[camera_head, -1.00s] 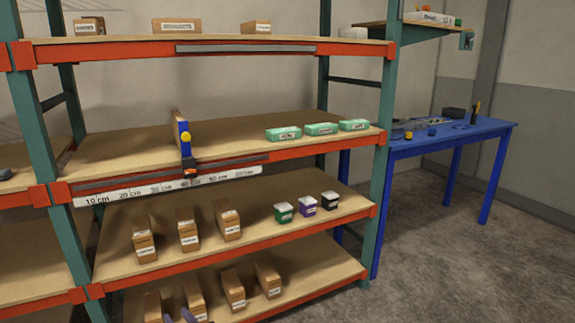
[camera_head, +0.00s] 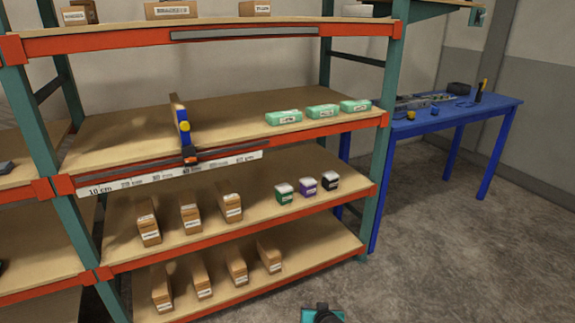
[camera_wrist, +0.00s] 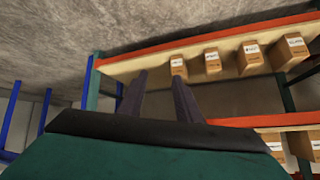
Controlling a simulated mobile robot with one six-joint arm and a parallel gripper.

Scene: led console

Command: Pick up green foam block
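A small green block (camera_head: 284,198) with a pale top sits at the left of a row on the lower-middle shelf, beside a purple block (camera_head: 307,187) and a black block (camera_head: 330,182). Three flat light-green labelled packs (camera_head: 322,111) lie on the shelf above. I cannot tell from the pictures which green item is the foam block. My gripper (camera_wrist: 159,78) shows in the wrist view with its two dark fingers apart and nothing between them. It is clear of the shelves; no green block shows in that view.
Several brown boxes (camera_head: 190,215) stand on the two lower shelves, left of the coloured blocks. Orange beams (camera_head: 250,287) edge the shelves. A blue-and-yellow divider (camera_head: 182,122) stands on the middle shelf. A blue table (camera_head: 440,118) is at right. The floor in front is clear.

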